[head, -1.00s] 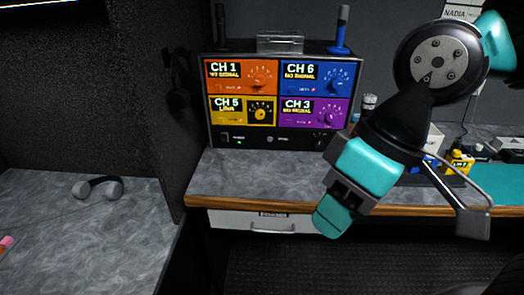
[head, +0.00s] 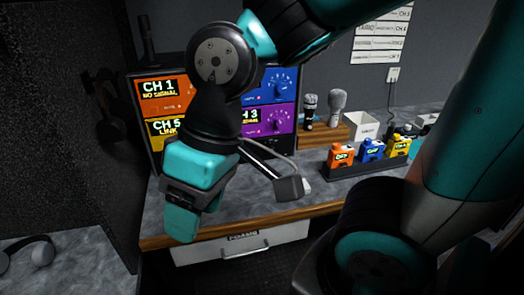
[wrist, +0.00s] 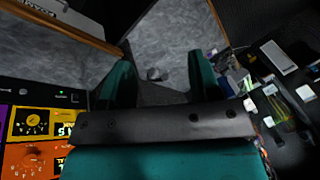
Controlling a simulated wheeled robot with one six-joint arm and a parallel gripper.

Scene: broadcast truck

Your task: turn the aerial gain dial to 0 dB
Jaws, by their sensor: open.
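The rack of coloured channel panels stands on the counter in the head view, partly hidden behind my arm. Its blue panel (head: 270,86) and purple panel (head: 262,122) each show a dial. I cannot tell which dial is the aerial gain dial, and no 0 dB mark is readable. In the wrist view the rack appears inverted at lower left, with a yellow panel dial (wrist: 32,122) and an orange panel dial (wrist: 28,160). My gripper (head: 193,215) is open and empty, pointing down in front of the rack, apart from it. Its spread fingers show in the wrist view (wrist: 160,82).
Grey headphones (head: 30,255) lie on the left counter. Right of the rack stand two microphones on a wooden block (head: 322,135), a white box (head: 365,127) and a dark tray (head: 345,180) of coloured battery-like packs. A drawer (head: 240,243) is below the counter edge.

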